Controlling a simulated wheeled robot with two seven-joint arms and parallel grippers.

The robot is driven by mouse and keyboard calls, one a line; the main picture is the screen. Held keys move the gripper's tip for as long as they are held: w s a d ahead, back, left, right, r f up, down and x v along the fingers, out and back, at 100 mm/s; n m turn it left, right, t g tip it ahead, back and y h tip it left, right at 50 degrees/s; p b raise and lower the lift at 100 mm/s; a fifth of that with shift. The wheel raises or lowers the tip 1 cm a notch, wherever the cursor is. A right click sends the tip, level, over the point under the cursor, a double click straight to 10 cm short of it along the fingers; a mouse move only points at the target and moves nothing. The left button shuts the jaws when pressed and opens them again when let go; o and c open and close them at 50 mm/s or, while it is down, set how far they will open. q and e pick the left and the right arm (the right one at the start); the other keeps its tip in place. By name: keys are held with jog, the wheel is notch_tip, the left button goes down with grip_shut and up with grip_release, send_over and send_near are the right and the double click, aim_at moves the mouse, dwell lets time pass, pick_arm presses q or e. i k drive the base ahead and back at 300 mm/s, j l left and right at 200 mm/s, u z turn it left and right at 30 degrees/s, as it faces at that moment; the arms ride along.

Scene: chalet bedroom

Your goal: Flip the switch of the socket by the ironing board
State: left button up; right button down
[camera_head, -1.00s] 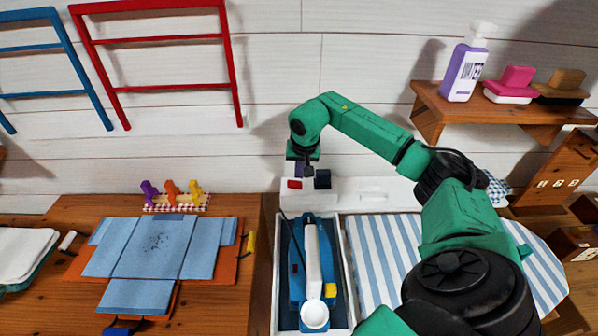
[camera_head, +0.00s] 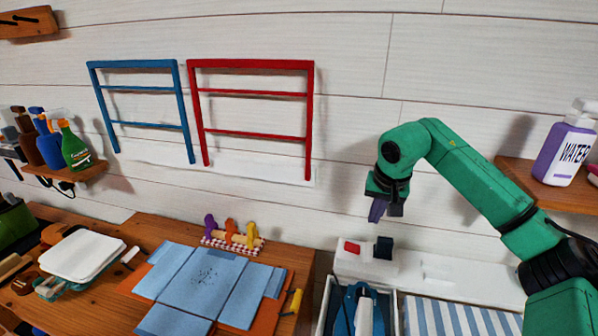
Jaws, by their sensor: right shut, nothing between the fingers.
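The white socket strip (camera_head: 366,265) sits low on the wall behind the striped ironing board (camera_head: 460,318). It carries a red switch (camera_head: 352,247) on its left and a black plug (camera_head: 384,248) beside it on the right. Which way the switch is tilted is too small to tell. My right gripper (camera_head: 385,211) is shut and empty, pointing down. It is above the socket, with a gap of bare wall showing between its tips and the switch and plug. My left gripper is not in view.
A wooden table (camera_head: 110,240) with a folded blue cloth (camera_head: 205,280) fills the left. Blue and red racks hang above.

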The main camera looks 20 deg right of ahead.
aim_at(353, 248)
jog(key=k+j, duration=1.2)
jog(key=j, duration=0.2)
